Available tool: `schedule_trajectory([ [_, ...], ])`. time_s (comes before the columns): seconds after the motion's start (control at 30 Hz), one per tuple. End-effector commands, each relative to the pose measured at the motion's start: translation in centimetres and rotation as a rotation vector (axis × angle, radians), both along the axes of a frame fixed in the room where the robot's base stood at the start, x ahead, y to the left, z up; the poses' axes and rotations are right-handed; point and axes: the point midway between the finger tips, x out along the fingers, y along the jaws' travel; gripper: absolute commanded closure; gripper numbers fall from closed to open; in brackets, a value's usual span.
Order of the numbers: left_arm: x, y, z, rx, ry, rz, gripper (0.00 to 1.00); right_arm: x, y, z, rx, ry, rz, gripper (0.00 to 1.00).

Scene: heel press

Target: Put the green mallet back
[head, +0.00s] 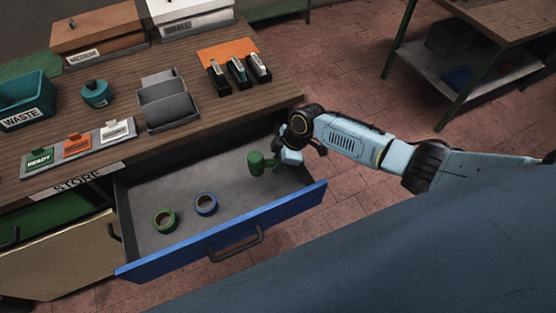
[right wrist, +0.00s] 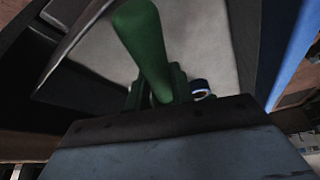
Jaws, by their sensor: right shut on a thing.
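The green mallet (head: 258,162) is at the right end of the open drawer (head: 188,252) in the head view. My right gripper (head: 281,158) is shut on it from the right. In the right wrist view the mallet's green handle (right wrist: 146,45) rises in front of the camera, with darker green parts below it. The gripper hides part of the mallet, and I cannot tell whether it touches the drawer floor. My left gripper is not in view.
A green tape roll (head: 165,221) and a blue tape roll (head: 205,204) lie in the drawer's left half. The wooden bench (head: 195,122) above carries staplers (head: 238,72), a grey holder (head: 167,105), a label tray (head: 80,143) and a teal WASTE bin (head: 25,100).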

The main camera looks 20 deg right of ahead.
Motion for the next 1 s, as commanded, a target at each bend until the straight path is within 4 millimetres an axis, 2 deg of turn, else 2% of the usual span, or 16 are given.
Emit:
schedule_trajectory([
  [0.07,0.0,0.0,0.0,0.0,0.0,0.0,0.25,0.1,0.1,0.2,0.003,-0.003,-0.001,1.0],
  [0.1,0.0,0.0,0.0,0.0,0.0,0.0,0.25,0.0,0.0,0.0,0.0,0.0,0.0,0.73],
  [0.23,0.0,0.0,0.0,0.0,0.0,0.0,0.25,0.0,0.0,0.0,0.0,0.0,0.0,0.56],
  [0.53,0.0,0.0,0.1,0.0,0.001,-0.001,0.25,0.0,0.0,0.1,0.0,0.0,0.0,0.55],
  [0.67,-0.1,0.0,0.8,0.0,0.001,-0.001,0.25,0.0,0.0,0.9,0.0,-0.001,0.001,0.55],
  [0.77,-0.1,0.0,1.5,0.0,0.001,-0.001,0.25,0.0,-0.3,2.1,0.0,-0.003,0.0,0.55],
  [1.0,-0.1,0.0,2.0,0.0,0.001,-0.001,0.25,-0.7,-2.2,7.0,-0.002,-0.005,0.001,0.55],
])
